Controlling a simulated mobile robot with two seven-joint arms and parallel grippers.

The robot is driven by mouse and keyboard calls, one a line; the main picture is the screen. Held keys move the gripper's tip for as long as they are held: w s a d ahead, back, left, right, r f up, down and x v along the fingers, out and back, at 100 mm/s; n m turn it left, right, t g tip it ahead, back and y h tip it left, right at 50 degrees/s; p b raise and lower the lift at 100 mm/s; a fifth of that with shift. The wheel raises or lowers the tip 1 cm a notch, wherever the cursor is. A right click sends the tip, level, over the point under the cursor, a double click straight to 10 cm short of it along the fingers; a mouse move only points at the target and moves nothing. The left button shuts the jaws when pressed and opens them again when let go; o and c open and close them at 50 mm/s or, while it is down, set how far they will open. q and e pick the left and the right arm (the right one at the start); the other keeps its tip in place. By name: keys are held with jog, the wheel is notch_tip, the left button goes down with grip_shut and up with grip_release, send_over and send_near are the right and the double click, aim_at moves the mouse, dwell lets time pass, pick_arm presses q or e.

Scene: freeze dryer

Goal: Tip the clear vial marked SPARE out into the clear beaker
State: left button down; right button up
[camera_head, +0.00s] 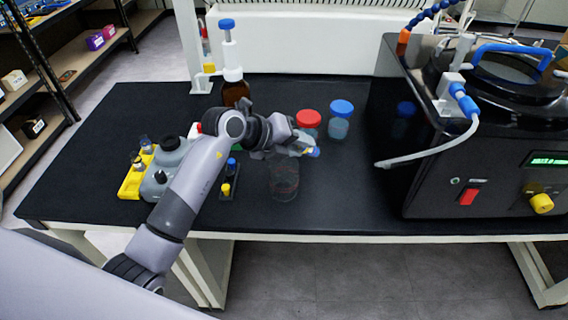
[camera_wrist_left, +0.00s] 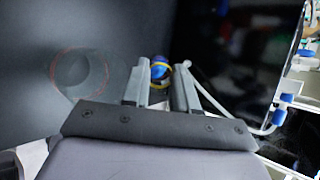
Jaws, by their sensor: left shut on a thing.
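My left gripper (camera_head: 300,146) is shut on a small vial (camera_head: 313,152) with blue and yellow at its visible end. The vial looks tilted over, and its marking cannot be read. In the left wrist view the vial's blue and yellow end (camera_wrist_left: 160,68) shows between the fingertips of the gripper (camera_wrist_left: 161,92). The clear beaker (camera_head: 284,183) stands on the black bench just below the gripper in the head view. In the left wrist view the beaker (camera_wrist_left: 80,78) is left of the fingers, apart from the vial. My right gripper is not in view.
A small dark rack (camera_head: 229,189) with capped vials is left of the beaker. A red-lidded jar (camera_head: 308,123) and a blue-lidded jar (camera_head: 340,120) stand behind. An amber bottle (camera_head: 236,92) is at the back. The freeze dryer (camera_head: 430,175) with its hose fills the right.

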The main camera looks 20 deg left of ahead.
pick_arm(q)
jog(key=shift+s+a+r+t+h, duration=0.1)
jog(key=shift+a+t+h, duration=0.05)
jog(key=shift+t+h, duration=1.1)
dwell(0.9)
jog(key=shift+h+b, duration=0.25)
jog(key=shift+b, duration=0.15)
jog(key=shift+b, duration=0.3)
jog(key=shift+a+t+b, duration=0.15)
jog(key=shift+t+b, duration=0.1)
jog(key=shift+b, duration=0.05)
jog(key=shift+s+a+n+t+h+b, duration=0.4)
jog(key=shift+h+b, duration=0.3)
jog(key=shift+b, duration=0.4)
jog(key=shift+a+r+t+h+b, duration=0.1)
jog(key=shift+r+t+h+b, duration=1.05)
jog(key=shift+b, duration=0.65)
jog(key=shift+s+r+b, duration=0.1)
jog(key=shift+r+b, duration=0.25)
jog(key=shift+r, duration=0.1)
